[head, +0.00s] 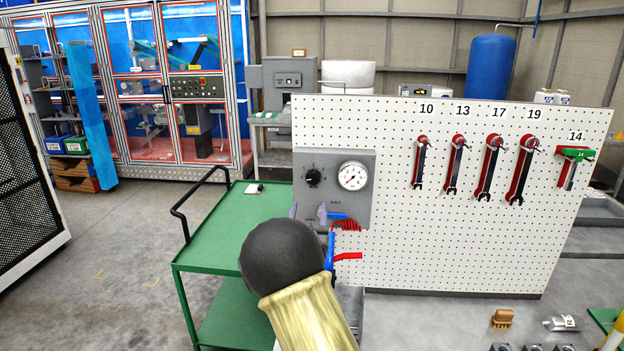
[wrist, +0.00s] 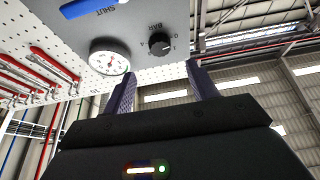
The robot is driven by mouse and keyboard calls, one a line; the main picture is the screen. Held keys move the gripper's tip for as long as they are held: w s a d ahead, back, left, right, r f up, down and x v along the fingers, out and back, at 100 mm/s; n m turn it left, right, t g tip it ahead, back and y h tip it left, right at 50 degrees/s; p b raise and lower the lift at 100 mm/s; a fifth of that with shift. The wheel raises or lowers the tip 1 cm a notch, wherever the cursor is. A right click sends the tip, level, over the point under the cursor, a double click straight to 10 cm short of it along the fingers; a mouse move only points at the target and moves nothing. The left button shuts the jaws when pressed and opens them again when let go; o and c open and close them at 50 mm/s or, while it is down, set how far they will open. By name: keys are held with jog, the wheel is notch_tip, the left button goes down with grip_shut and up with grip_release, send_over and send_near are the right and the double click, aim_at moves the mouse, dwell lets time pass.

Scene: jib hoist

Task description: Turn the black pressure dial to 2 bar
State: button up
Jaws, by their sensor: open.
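The black pressure dial (head: 313,177) is a round knob at the upper left of a grey panel (head: 331,158). In the wrist view the dial (wrist: 159,44) has "BAR" lettering and small numbers around it. Its setting is too small to read surely. A white round gauge (head: 352,176) sits to its right, and also shows in the wrist view (wrist: 109,57); its reading is unclear. My gripper (wrist: 161,69) is open and empty, its fingers apart, with the dial beyond their tips.
A blue lever (head: 336,216) marked SHUT is low on the panel, with red coiled hose (head: 346,226) beneath. A white pegboard (head: 400,230) with red wrenches stretches right. A green cart (head: 222,232) with a black handle stands left. Open floor lies further left.

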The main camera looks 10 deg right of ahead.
aim_at(313, 181)
jog(key=p+x, duration=0.3)
jog(key=x, duration=0.6)
jog(key=shift+w+d+r+p, duration=0.1)
jog(key=shift+w+p, duration=0.2)
jog(key=shift+p, duration=0.1)
jog(key=c, duration=1)
